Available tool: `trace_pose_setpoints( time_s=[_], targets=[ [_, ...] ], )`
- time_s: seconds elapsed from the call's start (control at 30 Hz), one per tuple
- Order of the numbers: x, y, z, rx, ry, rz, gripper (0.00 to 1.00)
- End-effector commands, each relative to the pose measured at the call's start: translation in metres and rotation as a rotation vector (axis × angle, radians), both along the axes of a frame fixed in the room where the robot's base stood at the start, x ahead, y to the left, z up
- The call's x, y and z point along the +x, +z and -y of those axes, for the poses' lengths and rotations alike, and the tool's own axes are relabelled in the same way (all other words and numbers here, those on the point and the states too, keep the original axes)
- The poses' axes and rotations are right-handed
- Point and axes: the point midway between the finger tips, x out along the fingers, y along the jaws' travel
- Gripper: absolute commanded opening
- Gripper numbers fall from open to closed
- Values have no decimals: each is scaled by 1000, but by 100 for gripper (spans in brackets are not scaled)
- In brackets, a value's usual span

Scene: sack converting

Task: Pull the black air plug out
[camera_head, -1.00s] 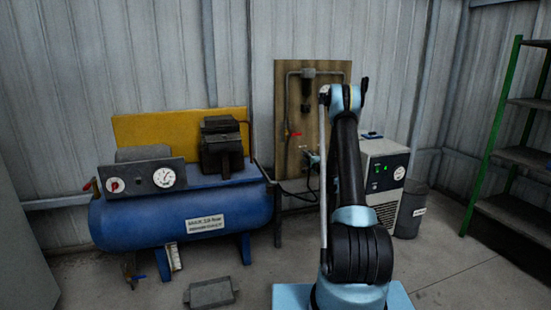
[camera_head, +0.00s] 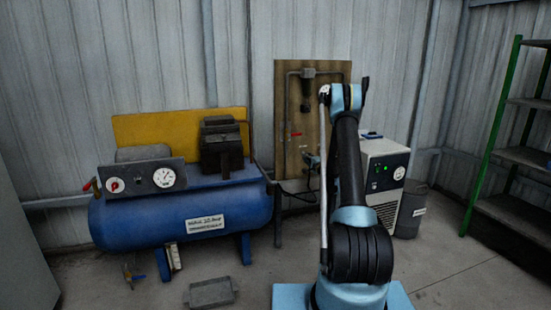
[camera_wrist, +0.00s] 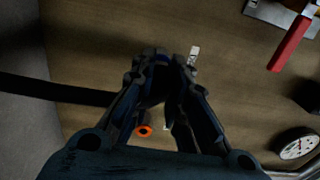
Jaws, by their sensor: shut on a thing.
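My gripper (camera_wrist: 163,75) is shut in the wrist view, its fingers closed together in front of the wooden board (camera_wrist: 95,45). A black hose (camera_wrist: 65,92) comes in from the left and runs to the fingers. The black air plug itself is not clearly visible; it appears to be hidden between the fingers at the end of this hose. An orange ring (camera_wrist: 144,131) shows just below the left finger. In the head view the gripper (camera_head: 312,160) is small and partly covered by my arm, in front of the board (camera_head: 290,100).
A red-handled lever (camera_wrist: 290,42) is at the upper right and a pressure gauge (camera_wrist: 297,143) at the lower right of the wrist view. In the head view, the blue compressor tank (camera_head: 160,218) stands left, the dryer (camera_head: 385,175) right. A grey tray (camera_head: 210,292) lies on the floor.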

Motion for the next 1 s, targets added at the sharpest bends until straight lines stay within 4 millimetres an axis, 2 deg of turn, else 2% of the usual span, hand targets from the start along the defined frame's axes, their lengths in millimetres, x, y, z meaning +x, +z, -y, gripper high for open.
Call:
trace_pose_setpoints(
  time_s=[1.0],
  targets=[
    [-31, 0, 11, 0, 0, 0, 0]
  ],
)
